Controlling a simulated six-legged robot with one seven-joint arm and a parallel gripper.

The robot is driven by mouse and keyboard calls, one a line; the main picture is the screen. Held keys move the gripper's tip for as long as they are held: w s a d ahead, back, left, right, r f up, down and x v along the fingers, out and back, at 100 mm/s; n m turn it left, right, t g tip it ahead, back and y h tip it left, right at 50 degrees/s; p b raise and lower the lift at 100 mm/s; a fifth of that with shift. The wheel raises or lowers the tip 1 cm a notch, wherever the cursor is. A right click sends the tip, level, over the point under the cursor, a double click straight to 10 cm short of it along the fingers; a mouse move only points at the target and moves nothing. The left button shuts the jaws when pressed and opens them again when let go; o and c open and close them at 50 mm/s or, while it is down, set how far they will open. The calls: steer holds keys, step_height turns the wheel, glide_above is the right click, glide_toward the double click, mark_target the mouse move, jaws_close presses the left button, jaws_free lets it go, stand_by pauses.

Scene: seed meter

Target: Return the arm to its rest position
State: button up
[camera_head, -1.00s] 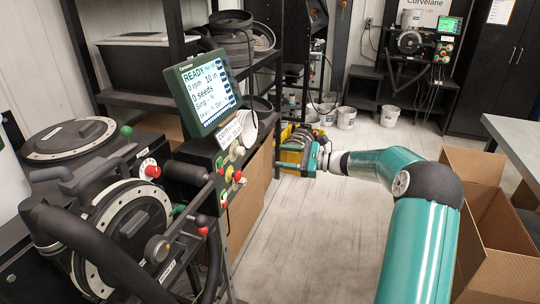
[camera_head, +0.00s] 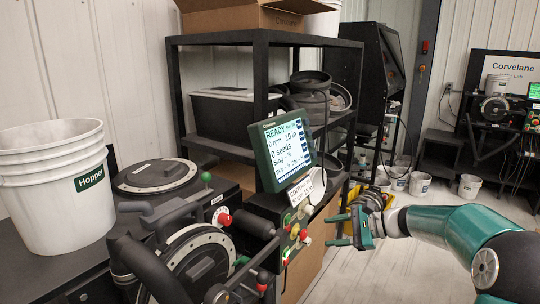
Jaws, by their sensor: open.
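My teal arm (camera_head: 465,230) reaches in from the lower right corner. My gripper (camera_head: 345,230) is at its end, right of the seed meter's control knobs, with its two green fingers spread apart and pointing left. Nothing shows between the fingers. The seed meter (camera_head: 185,255) stands at the lower left with its round drum, hoses and levers. Its green-framed display (camera_head: 285,152) reads READY, 0 rpm and 0 seeds. The gripper looks close to the knob panel (camera_head: 295,240); the exact gap cannot be told.
A white Hopper bucket (camera_head: 55,185) stands on the left of the bench. A black shelf rack (camera_head: 262,42) holds a cardboard box (camera_head: 255,15), a black bin (camera_head: 222,118) and dark rings. White buckets (camera_head: 420,183) stand on the floor behind. Pale floor (camera_head: 400,270) is open beneath my arm.

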steer(key=s+a+r+n+g+h, duration=0.2)
steer(key=s+a+n+h, duration=0.3)
steer(key=s, duration=0.4)
steer(key=s+d+r+n+t+h, duration=0.1)
steer(key=s+n+h, duration=0.6)
steer(key=s, duration=1.8)
steer(key=n+t, duration=0.1)
steer(key=n, duration=0.2)
steer(key=shift+s+d, duration=0.15)
steer(key=shift+s, duration=0.1)
